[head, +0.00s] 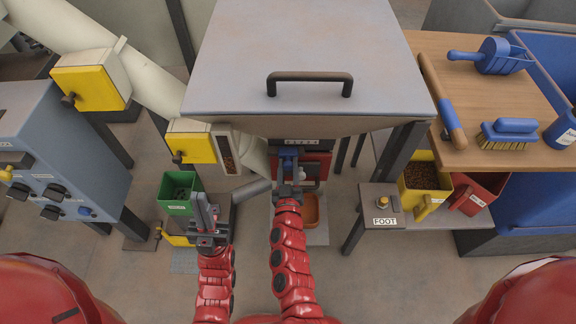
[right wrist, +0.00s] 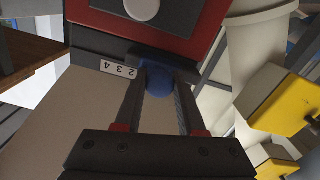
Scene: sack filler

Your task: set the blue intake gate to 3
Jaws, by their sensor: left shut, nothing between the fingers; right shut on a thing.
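The blue intake gate (head: 287,156) sits under the front of the big grey hopper, below a small number plate (head: 295,142) too small to read there. In the right wrist view its blue knob (right wrist: 161,80) is between the fingers of my right gripper (right wrist: 160,92), which is shut on it. A white scale strip (right wrist: 118,70) with digits including 2, 3 and 4 shows beside the knob; part of it seems hidden by a finger. In the head view my right gripper (head: 288,186) reaches up to the gate. My left gripper (head: 204,208) is shut and empty, lower left of the gate.
A green bin (head: 177,208) stands close to my left gripper. An orange container (head: 310,212) is below the gate. Yellow (head: 405,203) and red bins stand at right beside the FOOT pedestal (head: 382,221). A wooden table (head: 455,80) with a scoop and brush is farther right.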

